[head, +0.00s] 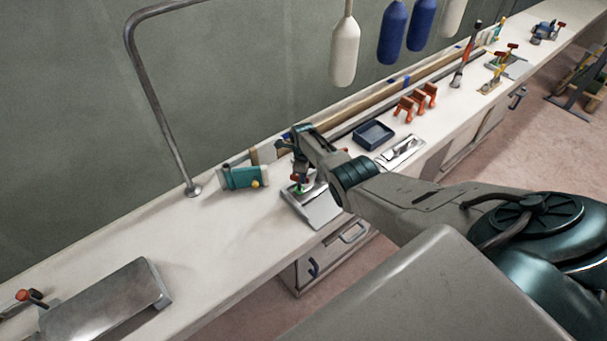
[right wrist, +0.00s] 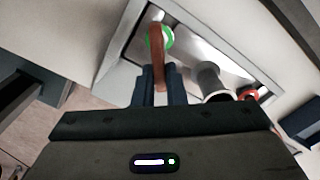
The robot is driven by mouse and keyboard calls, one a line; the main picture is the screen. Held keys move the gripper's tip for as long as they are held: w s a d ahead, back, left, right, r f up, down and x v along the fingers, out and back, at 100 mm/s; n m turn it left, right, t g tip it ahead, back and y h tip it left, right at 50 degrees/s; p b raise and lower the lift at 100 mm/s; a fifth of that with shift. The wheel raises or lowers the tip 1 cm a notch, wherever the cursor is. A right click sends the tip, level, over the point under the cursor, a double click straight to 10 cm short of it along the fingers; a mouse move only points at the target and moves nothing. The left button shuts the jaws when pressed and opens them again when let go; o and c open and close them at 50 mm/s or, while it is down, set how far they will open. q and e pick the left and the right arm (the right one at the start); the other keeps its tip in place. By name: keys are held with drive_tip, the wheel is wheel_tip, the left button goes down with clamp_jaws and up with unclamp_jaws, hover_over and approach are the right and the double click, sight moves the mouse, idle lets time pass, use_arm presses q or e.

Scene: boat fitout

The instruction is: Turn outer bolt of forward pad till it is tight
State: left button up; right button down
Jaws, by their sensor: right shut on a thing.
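A metal pad (head: 322,212) sits at the front edge of the white counter, below my right gripper. In the right wrist view it shows as a bright plate in a pale frame (right wrist: 112,68). A bolt with an orange-red handle (right wrist: 157,42) stands on it, with a green ring (right wrist: 168,36) at its base. My right gripper (right wrist: 161,84) is shut on this handle, one dark finger on each side. In the head view the gripper (head: 297,168) hides much of the bolt; the green ring (head: 299,190) shows below. My left gripper is out of view.
In the right wrist view a grey cylinder (right wrist: 208,78) and a second orange-red part (right wrist: 247,94) stand close beside the fingers. A teal block (head: 243,178), a dark tray (head: 373,134) and a metal rail (head: 160,100) are nearby.

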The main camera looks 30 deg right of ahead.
drive_tip(key=shift+w+r, duration=0.35)
drive_tip(key=c, duration=1.5)
unclamp_jaws()
drive_tip(key=shift+s, duration=0.1)
drive_tip(key=shift+s+f, duration=0.1)
drive_tip(key=shift+r+b, duration=0.4)
drive_tip(key=shift+r, duration=0.2)
wheel_tip(320, 180, up, 10)
drive_tip(key=shift+f+b, duration=0.15)
drive_tip(key=shift+b, duration=0.45)
